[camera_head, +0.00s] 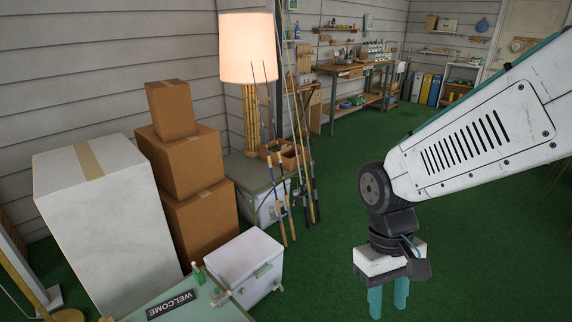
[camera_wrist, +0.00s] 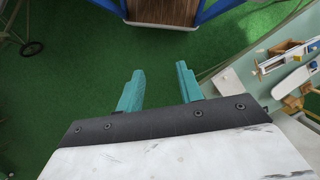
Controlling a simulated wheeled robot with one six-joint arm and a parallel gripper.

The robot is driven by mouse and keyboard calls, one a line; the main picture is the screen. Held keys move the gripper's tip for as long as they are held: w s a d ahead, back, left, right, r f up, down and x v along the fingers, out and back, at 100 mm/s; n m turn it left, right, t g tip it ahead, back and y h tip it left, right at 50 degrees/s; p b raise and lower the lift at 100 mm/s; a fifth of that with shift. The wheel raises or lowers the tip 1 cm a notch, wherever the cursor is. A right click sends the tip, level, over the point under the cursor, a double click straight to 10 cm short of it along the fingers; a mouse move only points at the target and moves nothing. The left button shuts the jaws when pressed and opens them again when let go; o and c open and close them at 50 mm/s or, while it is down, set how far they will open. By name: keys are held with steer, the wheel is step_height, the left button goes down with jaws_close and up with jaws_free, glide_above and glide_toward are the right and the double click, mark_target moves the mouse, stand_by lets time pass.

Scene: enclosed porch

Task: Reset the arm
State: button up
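My gripper (camera_head: 387,298) hangs at the end of my arm on the right side of the head view, pointing down above the green floor. Its two teal fingers are apart with nothing between them. In the wrist view my gripper (camera_wrist: 158,88) also shows open and empty, with green floor beyond the fingertips. My arm comes in from the upper right and bends down at a dark round joint.
At the left stand a tall white box (camera_head: 95,215) and stacked brown cartons (camera_head: 185,160). A white cooler (camera_head: 240,265), fishing rods (camera_head: 283,190) and a lit lamp (camera_head: 247,48) stand nearby. A workbench (camera_head: 352,72) is at the back. Green floor (camera_head: 335,190) is free in the middle.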

steer(key=s+d+r+m+t, duration=0.1)
steer(key=s+d+r+t, duration=0.1)
steer(key=r, duration=0.4)
steer(key=s+d+r+m+t+y, duration=0.1)
steer(key=s+d+r+m+t, duration=0.1)
steer(key=s+d+r, duration=0.3)
steer(key=shift+d+r+m+t, duration=0.3)
steer(key=shift+d+r, duration=0.55)
steer(key=shift+d, duration=0.2)
stand_by(1.2)
